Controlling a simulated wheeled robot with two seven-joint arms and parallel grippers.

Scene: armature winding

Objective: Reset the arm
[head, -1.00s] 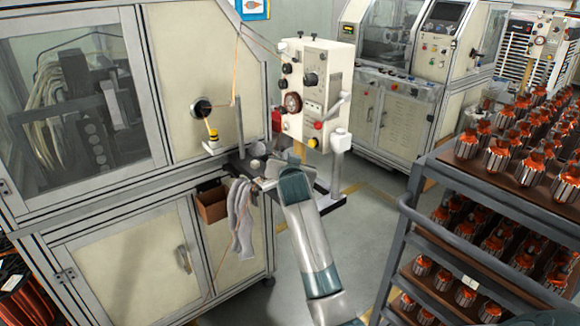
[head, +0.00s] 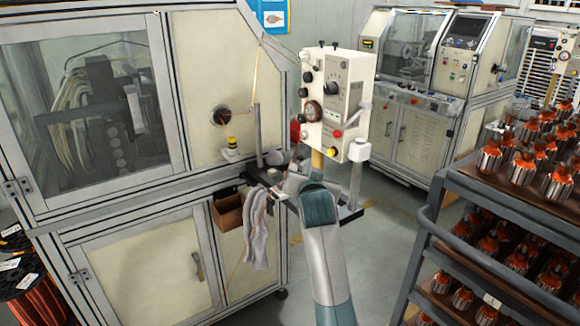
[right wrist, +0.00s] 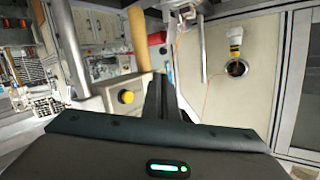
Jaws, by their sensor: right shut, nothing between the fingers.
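My right arm comes up from the bottom of the head view, and its gripper (head: 283,180) is by the small shelf in front of the winding machine (head: 150,90). In the right wrist view its dark fingers (right wrist: 160,92) are together with nothing between them. The cream control box (head: 335,105) with dials and red and yellow knobs stands just above and right of the gripper in the head view. A yellow button (right wrist: 125,97) shows left of the fingers in the wrist view. My left arm is not in view.
A grey cart (head: 500,205) with several orange-wound armatures stands at the right. A cloth (head: 255,225) and a brown box (head: 227,211) hang below the shelf. A second machine (head: 415,125) stands behind. Grey floor is clear between machine and cart.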

